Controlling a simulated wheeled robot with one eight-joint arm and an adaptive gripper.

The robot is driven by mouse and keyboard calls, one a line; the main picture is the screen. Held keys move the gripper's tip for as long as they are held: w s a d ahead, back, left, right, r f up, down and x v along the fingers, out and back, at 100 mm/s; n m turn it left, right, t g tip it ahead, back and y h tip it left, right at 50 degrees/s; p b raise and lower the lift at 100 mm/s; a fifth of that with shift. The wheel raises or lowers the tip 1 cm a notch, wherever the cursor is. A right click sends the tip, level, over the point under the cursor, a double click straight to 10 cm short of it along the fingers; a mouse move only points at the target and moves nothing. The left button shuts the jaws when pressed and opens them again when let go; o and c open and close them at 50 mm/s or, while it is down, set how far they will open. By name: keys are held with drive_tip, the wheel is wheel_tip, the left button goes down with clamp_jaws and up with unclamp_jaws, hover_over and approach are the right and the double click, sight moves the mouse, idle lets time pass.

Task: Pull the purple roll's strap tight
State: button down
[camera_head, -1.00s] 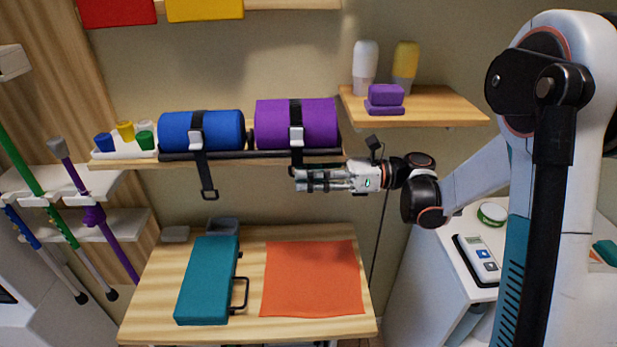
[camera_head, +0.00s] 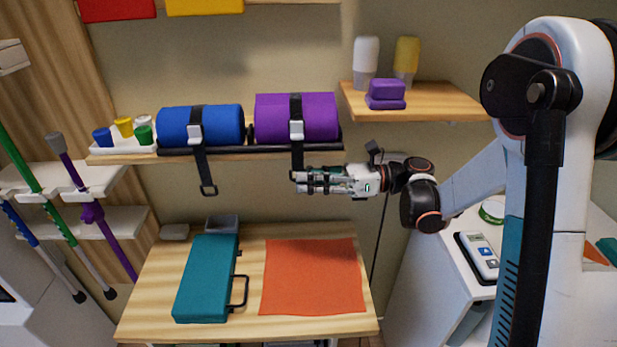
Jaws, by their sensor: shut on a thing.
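The purple roll (camera_head: 323,118) lies on the wall shelf at the right of the blue roll. Its black strap (camera_head: 296,161) goes around the middle through a pale buckle (camera_head: 296,129), and the free end hangs down below the shelf edge. My gripper (camera_head: 299,182) is just below the shelf, pointing left, with its fingertips shut on the lower end of this strap. The fingers cover the strap's end, so its loop is hidden.
The blue roll (camera_head: 220,125) has its own strap hanging with a loop. Below is a wooden table (camera_head: 250,328) with a teal case (camera_head: 207,278) and an orange cloth (camera_head: 313,277). Open air lies between shelf and table.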

wheel_tip(320, 180, down, 4)
drive_tip(key=shift+f+b, duration=0.1)
drive_tip(key=shift+b, duration=0.85)
drive_tip(key=c, duration=1.8)
unclamp_jaws()
drive_tip(key=shift+w, duration=0.1)
drive_tip(key=shift+o, duration=0.2)
drive_tip(key=shift+d, duration=0.1)
drive_tip(key=d, duration=1.2)
drive_tip(key=shift+s, duration=0.3)
